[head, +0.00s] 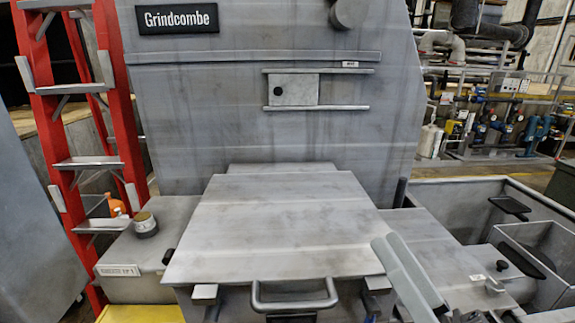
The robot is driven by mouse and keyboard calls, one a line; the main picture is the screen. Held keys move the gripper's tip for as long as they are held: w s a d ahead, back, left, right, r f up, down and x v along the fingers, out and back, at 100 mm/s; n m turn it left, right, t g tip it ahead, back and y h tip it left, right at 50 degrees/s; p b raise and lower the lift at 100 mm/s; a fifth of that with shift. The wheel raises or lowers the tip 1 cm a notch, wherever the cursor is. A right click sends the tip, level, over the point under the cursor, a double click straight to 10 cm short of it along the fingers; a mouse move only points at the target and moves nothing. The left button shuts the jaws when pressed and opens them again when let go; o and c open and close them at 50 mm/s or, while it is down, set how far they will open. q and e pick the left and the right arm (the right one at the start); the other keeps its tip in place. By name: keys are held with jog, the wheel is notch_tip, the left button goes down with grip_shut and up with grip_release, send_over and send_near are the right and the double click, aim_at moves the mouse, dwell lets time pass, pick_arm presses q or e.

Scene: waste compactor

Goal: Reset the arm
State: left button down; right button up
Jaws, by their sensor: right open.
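My right gripper (388,241) comes in at the bottom right of the head view, its two long grey fingers pointing up and left. It is open, and I see nothing between the fingers. The fingertips overlap the right front edge of the compactor's flat grey lid (275,225) in the picture; I cannot tell whether they touch it. The lid lies shut, with a bar handle (293,304) at its front. The compactor body (230,125), labelled Grindcombe, stands upright behind it. My left gripper is not in view.
A red ladder (48,110) stands at the left. A round knob (145,224) sits on a grey box (125,270) beside the lid. A yellow object (140,314) shows at the bottom left. Open grey bins (535,240) stand at the right. A small sliding panel (297,90) is on the body.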

jog(key=s+d+r+n+t+h, duration=0.1)
jog(key=s+r+n+t+h, duration=0.2)
jog(key=r, duration=0.5)
jog(key=s+d+r+t+h, duration=0.1)
jog(key=s+r+t+h, duration=0.3)
jog(key=r, duration=0.5)
pick_arm(q)
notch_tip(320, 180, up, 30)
jog(key=p, duration=3)
pick_arm(e)
notch_tip(320, 180, up, 29)
jog(key=d+g+h, duration=0.1)
jog(key=g, duration=0.1)
pick_arm(q)
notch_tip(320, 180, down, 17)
jog(key=b, duration=1.7)
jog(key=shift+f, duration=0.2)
pick_arm(e)
notch_tip(320, 180, down, 17)
jog(key=shift+s, duration=0.15)
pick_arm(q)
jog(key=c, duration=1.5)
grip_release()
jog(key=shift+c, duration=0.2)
pick_arm(e)
jog(key=shift+f, duration=0.15)
